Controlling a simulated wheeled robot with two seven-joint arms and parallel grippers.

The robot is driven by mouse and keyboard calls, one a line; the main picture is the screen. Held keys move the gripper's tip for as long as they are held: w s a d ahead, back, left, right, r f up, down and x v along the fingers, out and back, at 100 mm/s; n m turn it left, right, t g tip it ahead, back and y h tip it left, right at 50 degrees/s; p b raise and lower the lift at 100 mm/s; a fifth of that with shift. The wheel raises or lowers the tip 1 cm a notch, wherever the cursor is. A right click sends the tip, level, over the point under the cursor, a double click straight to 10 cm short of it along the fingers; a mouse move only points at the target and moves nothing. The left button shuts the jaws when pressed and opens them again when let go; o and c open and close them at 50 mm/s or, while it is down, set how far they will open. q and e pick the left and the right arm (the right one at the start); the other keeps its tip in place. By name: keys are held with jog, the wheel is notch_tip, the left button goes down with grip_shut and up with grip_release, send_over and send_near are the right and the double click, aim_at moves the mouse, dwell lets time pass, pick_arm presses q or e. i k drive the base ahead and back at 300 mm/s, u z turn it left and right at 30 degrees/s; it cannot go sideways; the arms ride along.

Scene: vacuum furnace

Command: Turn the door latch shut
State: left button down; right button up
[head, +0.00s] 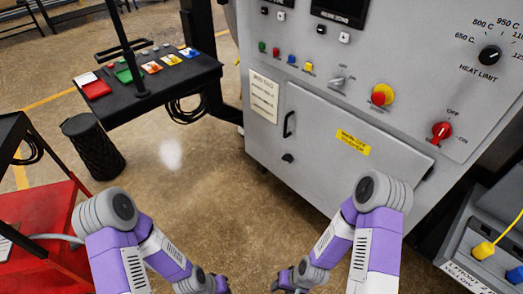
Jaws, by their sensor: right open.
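The grey furnace cabinet has a lower front door (330,170) that appears closed. A black pull handle (289,124) sits near the door's left edge. Below it is a small dark latch knob (287,158); its turn angle is too small to tell. My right gripper (281,284) is at the bottom edge of the head view, below and apart from the latch. It is open, with no object seen in it, and is partly cut off by the frame. My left gripper (216,284) is also low, to the left of the right one, mostly cut off, its fingers unclear.
The control panel above the door carries a red-yellow stop button (381,95), a red switch (441,131) and a heat dial (489,55). A black table (150,85), a black bin (92,146) and a red cart (40,215) stand left. Open floor lies before the door.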

aim_at(288, 158)
jog(key=z, duration=0.3)
jog(key=i, duration=1.15)
jog(key=z, duration=0.75)
